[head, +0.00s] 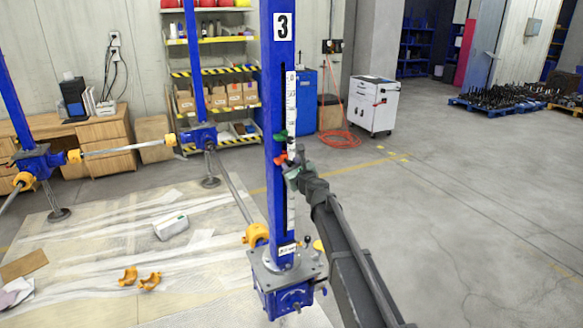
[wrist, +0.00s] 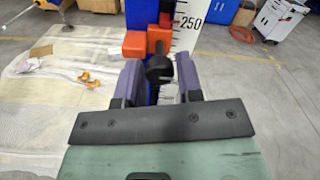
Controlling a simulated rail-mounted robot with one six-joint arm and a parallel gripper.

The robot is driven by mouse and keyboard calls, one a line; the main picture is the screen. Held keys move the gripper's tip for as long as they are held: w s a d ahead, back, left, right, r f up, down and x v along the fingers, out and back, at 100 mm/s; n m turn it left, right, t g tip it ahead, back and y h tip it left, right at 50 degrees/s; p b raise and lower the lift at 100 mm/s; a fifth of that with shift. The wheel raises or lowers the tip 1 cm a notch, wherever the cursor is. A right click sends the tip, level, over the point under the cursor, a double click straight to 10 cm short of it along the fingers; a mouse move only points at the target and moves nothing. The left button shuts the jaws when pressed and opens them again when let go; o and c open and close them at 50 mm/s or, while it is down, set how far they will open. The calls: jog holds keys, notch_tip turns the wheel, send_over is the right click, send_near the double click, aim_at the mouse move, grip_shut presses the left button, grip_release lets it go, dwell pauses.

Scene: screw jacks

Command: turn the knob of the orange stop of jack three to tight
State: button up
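Jack three is the blue column (head: 266,90) with a "3" plate (head: 283,27) and a white scale (head: 291,100). Its orange stop (head: 281,159) sits on the column below a green stop (head: 280,135). In the wrist view the orange stop (wrist: 158,38) is straight ahead, with a black knob (wrist: 159,70) facing me. My gripper (wrist: 158,64) is open, one purple-grey finger on each side of the knob with gaps between. In the head view my gripper (head: 291,173) is close against the column at the stop, hiding the knob.
Blue gearboxes with shafts join jack three (head: 285,285) to other jacks at the left (head: 200,137). Orange coupling halves (head: 149,281) lie on the sheeted floor. A white cabinet (head: 374,105) stands behind.

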jog(key=shift+o, duration=1.4)
jog(key=v, duration=1)
jog(key=shift+s+d, duration=0.25)
jog(key=shift+s, duration=0.05)
